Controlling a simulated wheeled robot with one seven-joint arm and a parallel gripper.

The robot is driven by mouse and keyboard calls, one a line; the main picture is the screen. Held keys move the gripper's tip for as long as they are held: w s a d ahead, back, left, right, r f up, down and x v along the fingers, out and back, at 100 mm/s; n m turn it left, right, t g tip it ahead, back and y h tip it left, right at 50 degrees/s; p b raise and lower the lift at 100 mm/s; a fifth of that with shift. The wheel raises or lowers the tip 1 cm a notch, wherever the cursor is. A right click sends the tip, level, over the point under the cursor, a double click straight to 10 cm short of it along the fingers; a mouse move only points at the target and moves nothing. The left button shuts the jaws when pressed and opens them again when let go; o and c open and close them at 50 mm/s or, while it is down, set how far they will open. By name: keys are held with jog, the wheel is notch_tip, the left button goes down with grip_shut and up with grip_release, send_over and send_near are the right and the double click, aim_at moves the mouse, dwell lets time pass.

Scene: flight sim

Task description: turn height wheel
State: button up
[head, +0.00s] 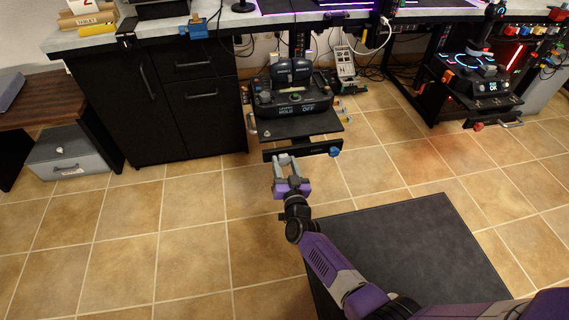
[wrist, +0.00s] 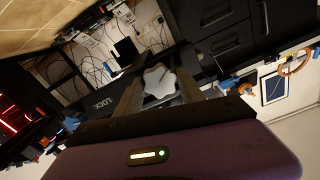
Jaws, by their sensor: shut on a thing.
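The height wheel (wrist: 159,81) is a pale grey lobed knob, seen between the two fingers in the wrist view. My gripper (head: 285,159) is shut on it, with a finger on each side; it also shows in the wrist view (wrist: 160,86). In the head view the fingers reach the left part of a black bar (head: 300,149) below the throttle shelf, and I cannot make out the wheel there. A blue knob (head: 335,152) sits at the right end of this bar, beside a small label.
The throttle unit (head: 293,103) stands on a black shelf just above the bar. Black drawers (head: 195,95) stand to the left. A second rig (head: 480,85) stands at the right. Tiled floor and a dark mat (head: 420,245) are open in front.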

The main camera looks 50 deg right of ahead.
jog(key=shift+r+n+p, duration=0.15)
jog(key=shift+n+p, duration=0.6)
jog(key=shift+n, duration=0.25)
jog(key=n+p, duration=0.1)
jog(key=n, duration=0.2)
jog(key=shift+p, duration=0.4)
jog(key=n+p, duration=0.1)
jog(key=n, duration=0.4)
jog(key=shift+w+r+n+p, duration=0.1)
jog(key=shift+n+p, duration=0.2)
jog(key=shift+n, duration=0.2)
jog(key=shift+d, duration=0.1)
jog(key=o, duration=1.4)
jog(key=shift+c, duration=0.2)
